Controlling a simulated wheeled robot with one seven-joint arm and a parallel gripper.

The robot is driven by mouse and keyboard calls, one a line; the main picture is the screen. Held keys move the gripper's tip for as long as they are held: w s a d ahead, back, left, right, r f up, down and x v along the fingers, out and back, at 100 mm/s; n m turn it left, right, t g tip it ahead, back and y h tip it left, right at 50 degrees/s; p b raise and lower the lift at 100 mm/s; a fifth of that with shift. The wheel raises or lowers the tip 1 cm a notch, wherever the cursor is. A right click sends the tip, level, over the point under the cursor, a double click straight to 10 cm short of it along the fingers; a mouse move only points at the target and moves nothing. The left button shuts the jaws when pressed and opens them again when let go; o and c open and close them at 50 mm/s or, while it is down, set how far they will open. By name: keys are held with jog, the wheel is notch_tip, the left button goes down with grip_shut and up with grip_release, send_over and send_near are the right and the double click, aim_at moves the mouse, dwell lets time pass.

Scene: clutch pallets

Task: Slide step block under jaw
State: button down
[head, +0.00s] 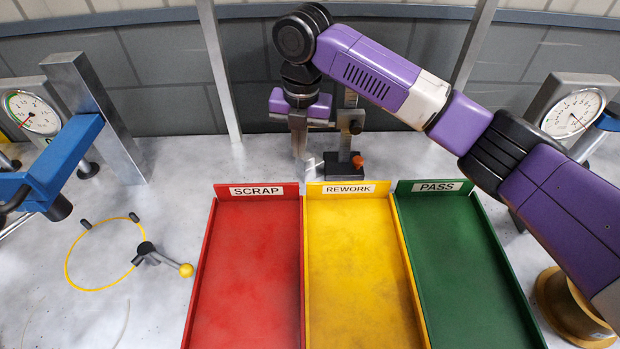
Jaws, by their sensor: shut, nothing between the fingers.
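My gripper (299,150) points down at the back of the table, behind the red and yellow trays. Its fingers look closed together, with nothing seen between them. A small pale metal piece shows low beside the fingertips; I cannot tell whether it is the step block or whether they touch. A blue clamp arm (62,160) on a grey metal post (95,115) stands at the left, with a dark pad at its lower end. I cannot tell whether this is the jaw. No step block is clearly recognisable.
Red SCRAP (250,270), yellow REWORK (360,270) and green PASS (462,270) trays look empty. A stand with a black base (343,166) and orange knob is close right of my gripper. Dial gauges stand left (38,113) and right (574,113). A yellow-knobbed lever (165,258) lies left.

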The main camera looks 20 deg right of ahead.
aim_at(306, 169)
jog(key=shift+n+g, duration=0.4)
jog(key=shift+n, duration=0.5)
jog(key=f, duration=0.3)
jog(key=s+f+p, duration=0.1)
jog(key=f, duration=0.6)
jog(key=shift+s+d+f+p, duration=0.1)
jog(key=shift+s+d+p, duration=0.15)
jog(key=shift+d+p, duration=0.15)
jog(key=shift+w+d+f+b, duration=0.1)
jog(key=shift+w+d+b, duration=0.2)
jog(key=shift+w+b, duration=0.55)
jog(key=shift+w+d+r, duration=0.15)
jog(key=shift+r, duration=0.05)
jog(key=shift+r, duration=0.15)
